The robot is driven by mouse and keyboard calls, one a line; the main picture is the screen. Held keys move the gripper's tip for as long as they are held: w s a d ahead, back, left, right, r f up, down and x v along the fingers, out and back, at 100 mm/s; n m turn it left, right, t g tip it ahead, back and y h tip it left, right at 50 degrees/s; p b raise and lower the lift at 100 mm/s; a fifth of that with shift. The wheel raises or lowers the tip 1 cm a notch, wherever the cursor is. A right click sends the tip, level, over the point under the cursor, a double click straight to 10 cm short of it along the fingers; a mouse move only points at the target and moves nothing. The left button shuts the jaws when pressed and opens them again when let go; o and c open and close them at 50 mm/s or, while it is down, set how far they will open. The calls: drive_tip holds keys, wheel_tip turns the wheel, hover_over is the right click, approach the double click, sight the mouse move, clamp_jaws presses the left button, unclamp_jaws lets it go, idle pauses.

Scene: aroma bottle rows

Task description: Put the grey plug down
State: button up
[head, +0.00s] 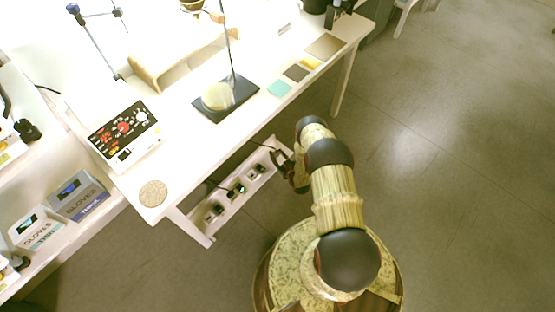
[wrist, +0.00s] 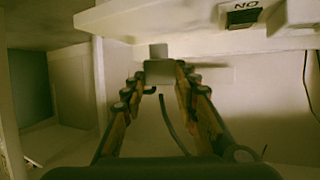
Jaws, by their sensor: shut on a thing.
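The grey plug (wrist: 159,73) is a small pale block between the fingertips of my gripper (wrist: 162,72) in the wrist view. My gripper is shut on it. A dark cable (wrist: 170,122) runs down and back from near the plug, between the fingers. In the head view my gripper (head: 282,164) is low at the right end of the white socket strip (head: 203,229) beside the table. The plug cannot be made out there. I cannot tell whether the plug touches anything behind it.
A white ledge with a "NO" label (wrist: 243,14) overhangs at the upper right of the wrist view. The white table (head: 190,137) carries a control box (head: 124,133), a black stand base (head: 226,107) and a round mat (head: 153,193). The floor to the right is clear.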

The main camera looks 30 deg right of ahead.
wheel_tip(320, 180, down, 3)
drive_tip(key=shift+s+r+b, duration=0.1)
drive_tip(key=shift+s+b, duration=0.05)
drive_tip(key=shift+b, duration=0.25)
drive_tip(key=shift+r, duration=0.1)
drive_tip(key=o, duration=1.1)
drive_tip(key=shift+p+v, duration=2.35)
drive_tip(key=shift+v, duration=3.7)
